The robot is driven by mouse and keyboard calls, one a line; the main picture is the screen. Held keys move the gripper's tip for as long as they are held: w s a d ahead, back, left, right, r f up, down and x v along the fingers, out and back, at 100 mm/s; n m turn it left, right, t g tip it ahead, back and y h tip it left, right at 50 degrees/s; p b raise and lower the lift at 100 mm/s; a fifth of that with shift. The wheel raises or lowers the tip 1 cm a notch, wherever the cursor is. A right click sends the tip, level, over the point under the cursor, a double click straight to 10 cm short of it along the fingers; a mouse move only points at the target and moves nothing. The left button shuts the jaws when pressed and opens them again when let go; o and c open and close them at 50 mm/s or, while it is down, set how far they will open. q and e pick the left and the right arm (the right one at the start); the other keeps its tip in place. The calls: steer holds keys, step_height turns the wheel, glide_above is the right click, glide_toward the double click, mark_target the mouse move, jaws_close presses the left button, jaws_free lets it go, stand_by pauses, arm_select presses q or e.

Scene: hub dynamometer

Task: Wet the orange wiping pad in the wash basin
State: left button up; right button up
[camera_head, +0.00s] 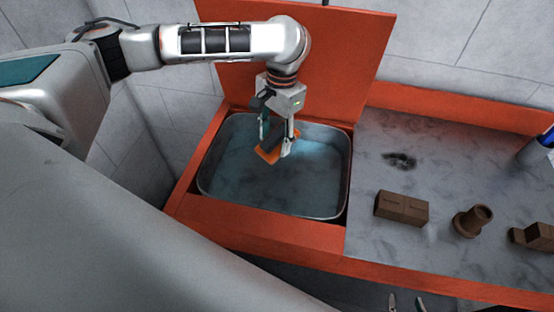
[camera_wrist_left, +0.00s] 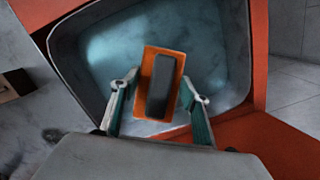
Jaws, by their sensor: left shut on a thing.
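The wash basin (camera_head: 225,185) is a metal-rimmed tub with bluish water, set in an orange counter. My left gripper (camera_head: 276,146) reaches down into it from above, towards the back. It is shut on the orange wiping pad (camera_head: 266,156), holding it by its dark handle block. In the left wrist view, the pad (camera_wrist_left: 149,131) and its handle lie between the fingers (camera_wrist_left: 160,88), with the basin (camera_wrist_left: 220,105) behind. I cannot tell whether the pad touches the water. My right gripper (camera_head: 406,304) shows only its two fingertips at the bottom edge, apart and empty.
An orange raised lid panel (camera_head: 340,45) stands behind the basin. The grey worktop (camera_head: 440,160) to the right bears a dark smudge (camera_head: 399,161), a brown block (camera_head: 401,209), a brown flanged part (camera_head: 473,220) and another brown piece (camera_head: 533,237). A container (camera_head: 537,153) stands at the right edge.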

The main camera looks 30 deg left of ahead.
mark_target(274, 136)
arm_select(q)
steer(key=shift+r, duration=0.15)
steer(key=shift+r, duration=1.85)
